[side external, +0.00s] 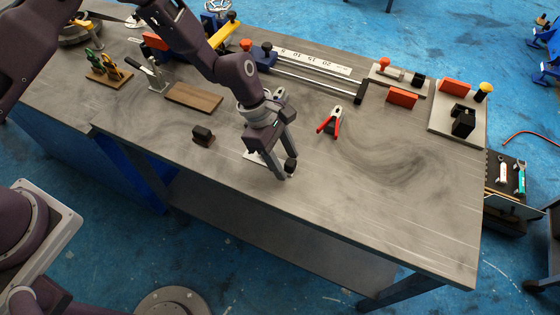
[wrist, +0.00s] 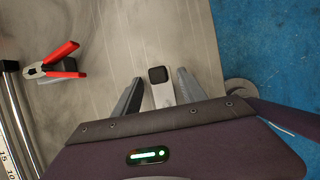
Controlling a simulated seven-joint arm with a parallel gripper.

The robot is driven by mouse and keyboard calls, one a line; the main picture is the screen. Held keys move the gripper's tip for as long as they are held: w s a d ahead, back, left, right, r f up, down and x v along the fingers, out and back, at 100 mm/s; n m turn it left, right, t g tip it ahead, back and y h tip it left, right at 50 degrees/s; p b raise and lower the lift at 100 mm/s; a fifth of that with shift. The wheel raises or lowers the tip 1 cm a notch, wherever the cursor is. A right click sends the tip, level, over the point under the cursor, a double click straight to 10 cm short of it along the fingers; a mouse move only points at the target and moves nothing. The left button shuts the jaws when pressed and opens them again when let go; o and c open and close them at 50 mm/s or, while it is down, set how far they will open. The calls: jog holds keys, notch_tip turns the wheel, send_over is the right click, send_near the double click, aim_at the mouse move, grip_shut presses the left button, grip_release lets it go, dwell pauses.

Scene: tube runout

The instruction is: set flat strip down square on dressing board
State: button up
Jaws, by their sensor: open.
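A pale flat strip (side external: 252,157) with a dark block at one end lies low at the bench, largely hidden by my gripper in the side view. In the wrist view the strip (wrist: 163,97) runs between my fingers, its black end (wrist: 158,75) near the fingertips. My gripper (side external: 286,164) is open, pointing down, one finger on each side of the strip. In the wrist view my gripper (wrist: 159,79) shows a gap between each finger and the strip. A brown wooden board (side external: 194,97), seemingly the dressing board, lies bare on the bench, behind and left of my gripper.
Red-handled pliers (side external: 331,122) lie to the right. A toggle clamp (side external: 155,76) stands beside the board. A railed scale (side external: 315,68) is behind. The right front bench is clear.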

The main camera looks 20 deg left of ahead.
grip_shut()
notch_tip(320, 180, up, 10)
jog(key=c, duration=0.6)
grip_release()
grip_shut()
